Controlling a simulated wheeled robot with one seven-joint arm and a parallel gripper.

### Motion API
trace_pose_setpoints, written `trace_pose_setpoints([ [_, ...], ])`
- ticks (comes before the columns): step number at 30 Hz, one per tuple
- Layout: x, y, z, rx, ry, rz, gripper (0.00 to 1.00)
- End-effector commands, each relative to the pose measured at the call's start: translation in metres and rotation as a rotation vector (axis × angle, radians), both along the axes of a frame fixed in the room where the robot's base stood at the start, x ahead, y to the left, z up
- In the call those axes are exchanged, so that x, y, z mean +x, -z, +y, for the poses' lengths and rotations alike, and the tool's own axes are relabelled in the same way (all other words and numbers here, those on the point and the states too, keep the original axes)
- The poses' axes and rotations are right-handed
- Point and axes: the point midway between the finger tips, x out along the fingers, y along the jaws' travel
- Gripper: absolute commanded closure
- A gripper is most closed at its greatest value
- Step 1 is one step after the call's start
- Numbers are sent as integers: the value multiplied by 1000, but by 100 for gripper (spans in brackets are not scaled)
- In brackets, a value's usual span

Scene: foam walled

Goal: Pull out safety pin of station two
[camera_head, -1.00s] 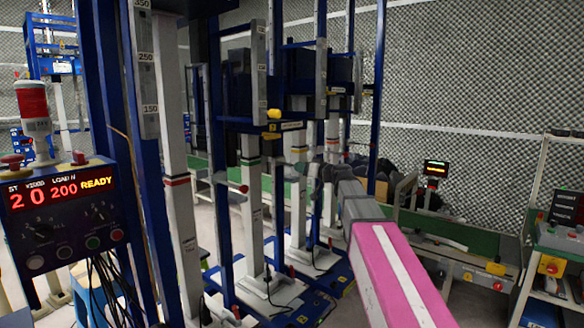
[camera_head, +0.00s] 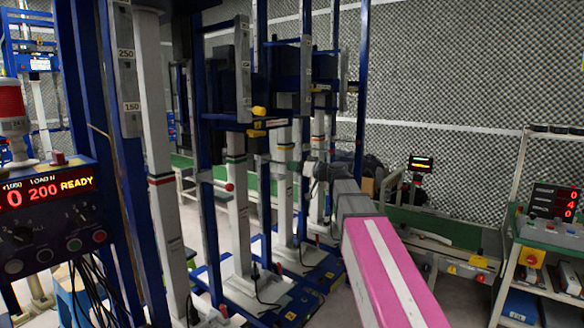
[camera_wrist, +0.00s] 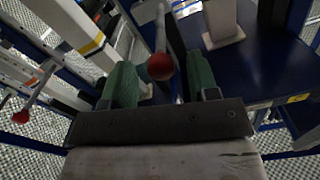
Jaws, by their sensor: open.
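In the wrist view my gripper (camera_wrist: 159,62) is open, with one green finger on each side of a red ball knob (camera_wrist: 160,67) on a thin grey rod. The knob appears between the fingers; I cannot tell whether either finger touches it. A second rod with a red ball knob (camera_wrist: 21,117) is at the left of the wrist view. In the head view my pink and white arm reaches to the test stations, and my gripper (camera_head: 309,171) is small and dark beside a white column. A red knob (camera_head: 229,187) shows on a nearer station. I cannot read any station number near the gripper.
Blue frames and white columns (camera_head: 236,210) stand close around the gripper. A control box (camera_head: 48,215) with a lit READY display is at the left. A green-topped bench (camera_head: 430,225) and a rack with a red display (camera_head: 553,202) are at the right.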

Motion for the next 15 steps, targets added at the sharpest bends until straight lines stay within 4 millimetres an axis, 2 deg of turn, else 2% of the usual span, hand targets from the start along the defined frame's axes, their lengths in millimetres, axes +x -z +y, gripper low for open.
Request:
trace_pose_setpoints([
  [1,-10,0,-9,1,1,0,46],
  [6,-30,1,-35,1,1,0,46],
  [15,-50,0,-62,1,0,-1,46],
])
